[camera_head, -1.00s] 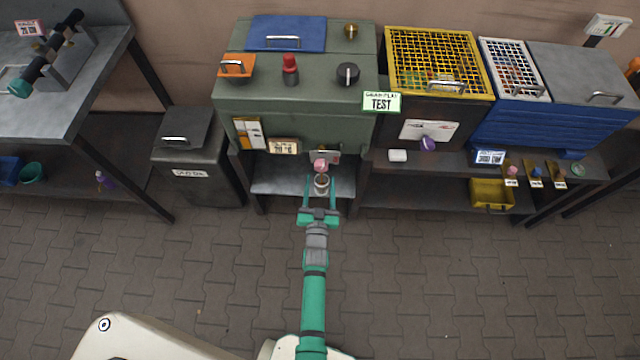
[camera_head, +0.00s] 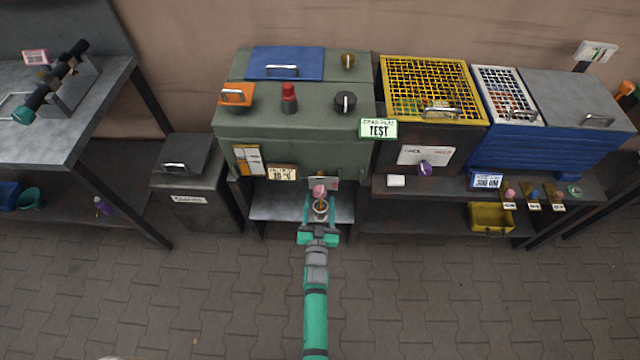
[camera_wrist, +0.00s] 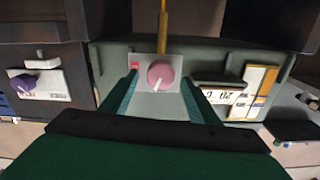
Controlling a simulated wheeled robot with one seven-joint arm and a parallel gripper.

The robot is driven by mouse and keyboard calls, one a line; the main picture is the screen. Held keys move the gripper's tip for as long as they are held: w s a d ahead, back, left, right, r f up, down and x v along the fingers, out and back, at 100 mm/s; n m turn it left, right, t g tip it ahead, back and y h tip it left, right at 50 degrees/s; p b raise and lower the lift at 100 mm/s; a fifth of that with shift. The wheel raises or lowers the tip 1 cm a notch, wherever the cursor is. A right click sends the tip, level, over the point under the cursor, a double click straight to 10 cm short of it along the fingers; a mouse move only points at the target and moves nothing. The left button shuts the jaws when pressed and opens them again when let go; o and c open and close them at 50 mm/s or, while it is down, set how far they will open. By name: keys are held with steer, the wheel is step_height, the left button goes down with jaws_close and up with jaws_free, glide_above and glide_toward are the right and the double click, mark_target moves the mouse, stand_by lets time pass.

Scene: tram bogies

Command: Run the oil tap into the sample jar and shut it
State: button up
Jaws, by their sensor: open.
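The oil tap is a pink knob with a white pointer (camera_head: 320,190) on a pale plate under the green cabinet. In the wrist view the knob (camera_wrist: 160,76) sits between and beyond my fingertips, its pointer slanting. An amber strand (camera_wrist: 163,28) runs from its plate to the top edge; it looks like oil. The sample jar (camera_head: 320,209) is a small round open vessel just below the knob in the head view, with orange-brown showing inside. I cannot make out the jar in the wrist view. My gripper (camera_head: 320,212) is open, its fingers on either side of the jar in the head view.
The green cabinet (camera_head: 300,125) overhangs the metal shelf (camera_head: 270,205). A dark bin (camera_head: 190,190) stands to the left. The paved floor in front is clear.

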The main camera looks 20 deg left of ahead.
mark_target(320, 182)
steer(key=x, duration=0.8)
steer(key=shift+w+a, duration=0.15)
steer(key=shift+w, duration=0.15)
steer(key=shift+c, duration=0.6)
steer(key=shift+f, duration=0.1)
steer(key=c, duration=0.9)
